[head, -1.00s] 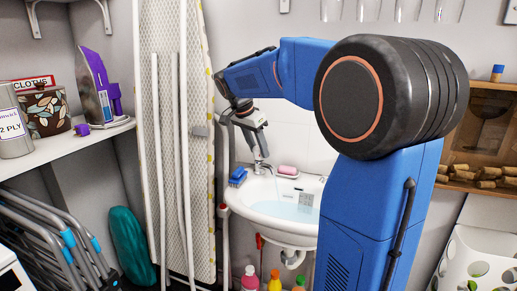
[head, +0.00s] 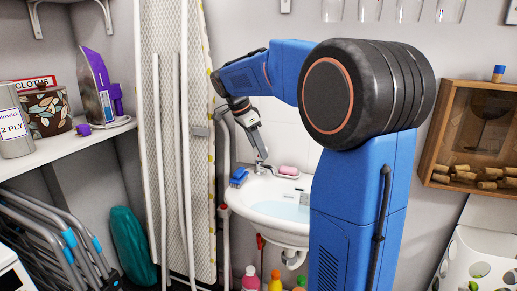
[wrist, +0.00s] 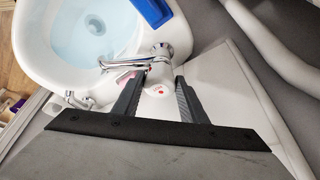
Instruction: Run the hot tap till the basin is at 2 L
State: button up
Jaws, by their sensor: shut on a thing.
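The white basin (head: 243,203) is on the back wall with pale blue water (head: 283,210) in it; the wrist view shows the water (wrist: 88,35) too. The chrome hot tap (wrist: 140,62) stands at the basin's rim, with a white cap with a red mark (wrist: 155,89) at its head. My gripper (wrist: 158,92) is shut on the tap head, one finger on each side of the cap. In the head view my gripper (head: 260,155) reaches down to the tap. I cannot tell whether water runs, and my arm hides the basin's right side.
A blue brush (head: 238,177) and pink soap (head: 289,171) lie on the basin's rim. An ironing board (head: 180,130) leans close at the left. Several bottles stand below the basin. A wooden box with corks (head: 437,140) hangs at the right.

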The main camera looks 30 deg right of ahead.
jog(key=o, duration=1)
jog(key=s+v, duration=0.1)
jog(key=v, duration=1.6)
jog(key=shift+w+r, duration=0.2)
jog(key=shift+w, duration=0.3)
jog(key=shift+a, duration=0.1)
